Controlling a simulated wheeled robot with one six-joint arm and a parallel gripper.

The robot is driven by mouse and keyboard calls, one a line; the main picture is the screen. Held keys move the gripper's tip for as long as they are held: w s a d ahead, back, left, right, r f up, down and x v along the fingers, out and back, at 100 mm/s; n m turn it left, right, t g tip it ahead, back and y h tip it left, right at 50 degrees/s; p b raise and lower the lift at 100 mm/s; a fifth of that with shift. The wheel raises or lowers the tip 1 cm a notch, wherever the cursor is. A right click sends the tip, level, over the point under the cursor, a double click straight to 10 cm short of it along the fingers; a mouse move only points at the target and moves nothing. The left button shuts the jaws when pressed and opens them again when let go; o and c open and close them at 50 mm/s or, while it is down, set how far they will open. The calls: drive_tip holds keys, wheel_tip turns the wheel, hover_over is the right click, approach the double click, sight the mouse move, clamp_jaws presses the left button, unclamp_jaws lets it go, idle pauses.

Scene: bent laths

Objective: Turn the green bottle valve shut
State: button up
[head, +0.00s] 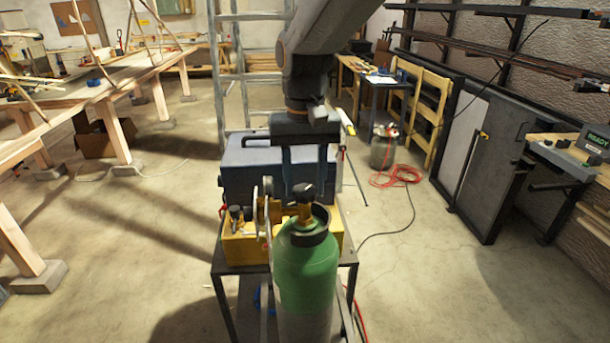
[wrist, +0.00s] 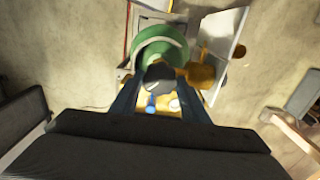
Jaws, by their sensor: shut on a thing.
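The green bottle (head: 306,262) stands upright at the front of a small dark-framed cart. Its valve has a brass body and a dark knob (head: 304,190) on top. In the wrist view the green bottle (wrist: 160,50) shows from above, with the dark knob (wrist: 159,80) in front of it. My gripper (head: 304,188) points down over the valve. Its two blue fingers (wrist: 160,98) are on either side of the knob, shut on it. The exact contact at the fingertips is partly hidden.
A yellow case (head: 243,248) and a dark blue-grey box (head: 250,170) are on the cart (head: 352,256) behind the bottle. A ladder (head: 225,60) stands behind. A red hose (head: 395,176) lies on the floor at right. Open floor lies on both sides.

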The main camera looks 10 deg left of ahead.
sight(305, 189)
drive_tip(key=m+p, duration=0.2)
drive_tip(key=m, duration=0.2)
drive_tip(key=shift+r+m, duration=0.15)
drive_tip(key=shift+m, duration=0.15)
drive_tip(key=m+p, duration=0.2)
drive_tip(key=m, duration=0.2)
drive_tip(key=shift+w, duration=0.1)
drive_tip(key=shift+m, duration=0.3)
drive_tip(key=o, duration=1.1)
drive_tip(key=shift+c, duration=0.2)
wheel_tip(305, 189, up, 8)
drive_tip(key=shift+f+b, duration=0.2)
drive_tip(key=shift+b, duration=1)
